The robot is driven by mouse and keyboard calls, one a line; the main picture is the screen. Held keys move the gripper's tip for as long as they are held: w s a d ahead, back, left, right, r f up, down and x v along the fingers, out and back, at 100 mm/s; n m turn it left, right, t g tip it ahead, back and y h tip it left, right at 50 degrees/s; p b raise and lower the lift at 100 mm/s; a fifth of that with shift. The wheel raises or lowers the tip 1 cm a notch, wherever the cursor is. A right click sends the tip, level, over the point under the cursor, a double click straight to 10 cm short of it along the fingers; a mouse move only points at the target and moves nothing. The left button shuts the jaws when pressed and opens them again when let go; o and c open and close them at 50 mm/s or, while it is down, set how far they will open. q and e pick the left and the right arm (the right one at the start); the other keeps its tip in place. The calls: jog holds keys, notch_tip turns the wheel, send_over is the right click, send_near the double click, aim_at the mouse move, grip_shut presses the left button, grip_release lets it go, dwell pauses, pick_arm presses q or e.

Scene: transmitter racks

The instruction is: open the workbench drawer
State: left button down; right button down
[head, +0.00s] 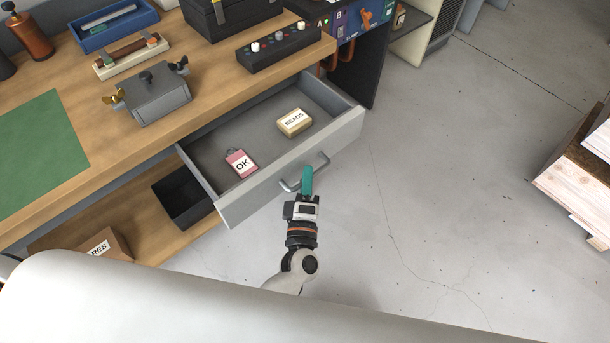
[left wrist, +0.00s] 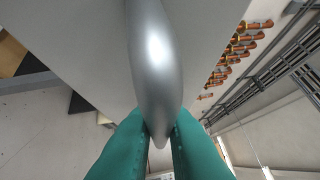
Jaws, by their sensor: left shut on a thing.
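The workbench drawer (head: 290,172) stands pulled out from under the wooden bench top, with its inside showing. Its front carries a metal bar handle (head: 322,161). My left gripper (head: 307,181), with teal fingertips, is at the handle and shut on it. In the left wrist view the handle (left wrist: 153,60) runs between the two teal fingers (left wrist: 160,145). Inside the drawer lie a pink tag marked OK (head: 241,163) and a tan box marked BEADS (head: 294,122). My right gripper is not in view.
The bench top (head: 215,75) holds a grey box with clamps (head: 152,94), a black switch panel (head: 280,47) and a green mat (head: 40,150). A black bin (head: 182,197) is on the lower shelf. Pale wooden crates (head: 575,175) stand at right. The floor between is clear.

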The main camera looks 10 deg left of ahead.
pick_arm(q)
jog(key=c, duration=1.5)
grip_release()
jog(key=s, duration=0.4)
jog(key=s+d+f+b, duration=0.1)
jog(key=s, duration=0.3)
jog(key=s+b, duration=0.1)
jog(key=s, duration=0.3)
jog(key=shift+d+f, duration=0.2)
jog(key=shift+f, duration=0.1)
jog(key=shift+w, duration=0.1)
